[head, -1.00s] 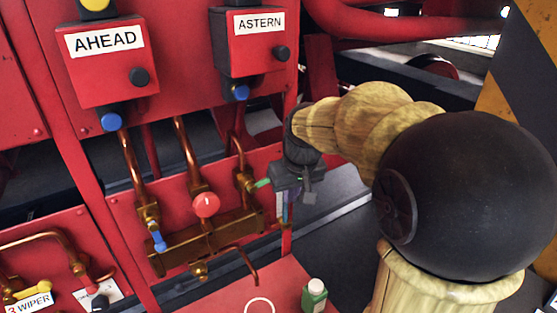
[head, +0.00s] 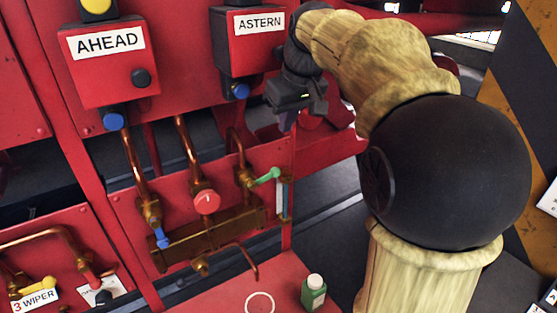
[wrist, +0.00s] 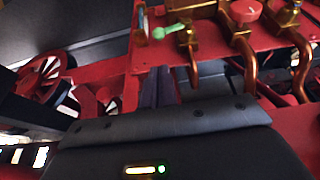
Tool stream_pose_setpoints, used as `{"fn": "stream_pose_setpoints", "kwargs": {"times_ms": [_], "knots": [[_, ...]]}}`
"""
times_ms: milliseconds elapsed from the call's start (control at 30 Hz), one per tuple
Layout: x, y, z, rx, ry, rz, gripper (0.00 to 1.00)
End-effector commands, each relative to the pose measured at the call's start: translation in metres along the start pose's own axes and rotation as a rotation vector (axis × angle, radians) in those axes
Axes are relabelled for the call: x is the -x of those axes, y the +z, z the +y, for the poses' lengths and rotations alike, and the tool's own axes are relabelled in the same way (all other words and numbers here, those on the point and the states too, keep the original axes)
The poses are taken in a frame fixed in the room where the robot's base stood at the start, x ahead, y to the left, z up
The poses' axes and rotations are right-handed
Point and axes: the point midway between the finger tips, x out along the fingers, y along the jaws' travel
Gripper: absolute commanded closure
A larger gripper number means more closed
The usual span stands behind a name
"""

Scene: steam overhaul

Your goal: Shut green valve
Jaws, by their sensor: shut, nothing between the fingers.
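The green valve (head: 267,176) is a small green lever on a brass body at the right copper pipe, below the ASTERN box. Its lever points right and slightly up, across the pipe's run. The green lever also shows at the top of the wrist view (wrist: 170,31). My gripper (head: 290,108) is shut and empty. It is above and right of the lever, near the ASTERN box, and apart from the lever.
A blue lever (head: 162,239) hangs down at the left pipe, and a red round knob (head: 206,202) sits between. The AHEAD box (head: 108,62) and ASTERN box (head: 252,45) project above. A green bottle (head: 314,292) stands on the red ledge (head: 225,297).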

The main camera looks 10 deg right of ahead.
Motion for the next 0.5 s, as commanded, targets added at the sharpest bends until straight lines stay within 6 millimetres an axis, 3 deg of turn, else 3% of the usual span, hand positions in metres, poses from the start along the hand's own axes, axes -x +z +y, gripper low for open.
{"fn": "stream_pose_setpoints", "kwargs": {"times_ms": [500], "knots": [[-0.081,0.000,0.000,-0.001,-0.002,-0.006,1.00]]}}
